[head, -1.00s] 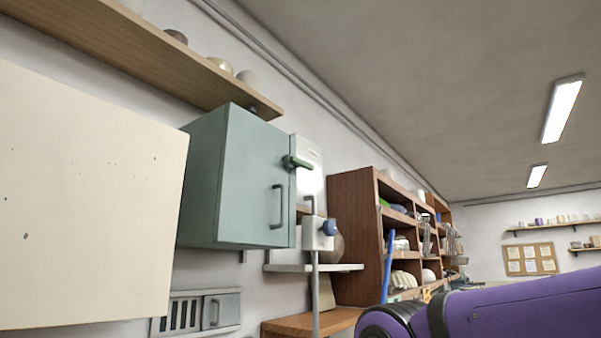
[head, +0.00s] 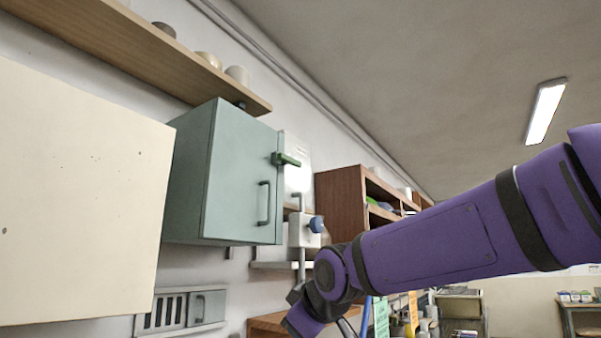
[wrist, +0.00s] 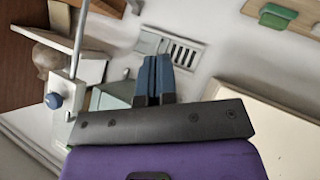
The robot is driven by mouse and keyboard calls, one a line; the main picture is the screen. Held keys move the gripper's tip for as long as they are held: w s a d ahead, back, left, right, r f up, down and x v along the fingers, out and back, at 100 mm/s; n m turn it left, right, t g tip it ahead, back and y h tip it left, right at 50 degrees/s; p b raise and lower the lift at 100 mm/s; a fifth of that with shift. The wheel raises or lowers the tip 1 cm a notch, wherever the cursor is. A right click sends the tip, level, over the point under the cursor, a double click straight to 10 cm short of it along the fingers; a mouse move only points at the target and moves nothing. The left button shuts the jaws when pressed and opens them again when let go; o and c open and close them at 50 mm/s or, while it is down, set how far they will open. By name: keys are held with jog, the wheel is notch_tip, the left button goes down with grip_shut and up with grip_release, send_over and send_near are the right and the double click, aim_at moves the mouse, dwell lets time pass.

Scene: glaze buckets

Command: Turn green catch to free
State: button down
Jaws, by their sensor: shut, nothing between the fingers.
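The green catch (head: 286,159) is a short bar lying roughly level across the right edge of the teal cabinet's (head: 235,180) door. The door looks shut, with a dark vertical handle (head: 264,204) below the catch. My gripper's blue fingers (wrist: 154,62) are together and empty in the wrist view. In the head view my arm reaches in from the right, and its wrist is below and right of the cabinet, apart from the catch; the fingers cannot be made out there. I cannot identify the catch in the wrist view.
A white box with a blue knob (head: 316,224) sits on a pipe right of the cabinet. A cream panel (head: 80,190) stands close at left. A wooden shelf (head: 130,48) with pots runs above. A vent panel (head: 180,311) is below. A green piece (wrist: 277,15) shows on wood.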

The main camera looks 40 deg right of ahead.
aim_at(290, 161)
jog(key=w+d+r+n+t+y, duration=0.6)
jog(key=w+d+r+n, duration=0.55)
jog(key=n, duration=0.65)
jog(key=w+d+r+n+t+y, duration=0.5)
jog(key=w+d+r+n+t, duration=0.4)
jog(key=d+r+n, duration=0.6)
jog(key=w+a+r+n, duration=0.1)
jog(key=w+a+r, duration=0.1)
jog(key=r, duration=0.4)
jog(key=w+a+r+n, duration=0.1)
jog(key=w+a+r, duration=0.1)
jog(key=w+r, duration=0.2)
notch_tip(290, 161, up, 3)
jog(key=shift+w+a+r, duration=0.15)
jog(key=shift+w+a, duration=0.15)
jog(key=shift+a, duration=0.05)
jog(key=shift+n+g+y, duration=0.3)
jog(key=shift+n, duration=0.2)
jog(key=shift+r+n+y, duration=0.15)
jog(key=shift+n+y, duration=0.35)
jog(key=shift+n, duration=0.1)
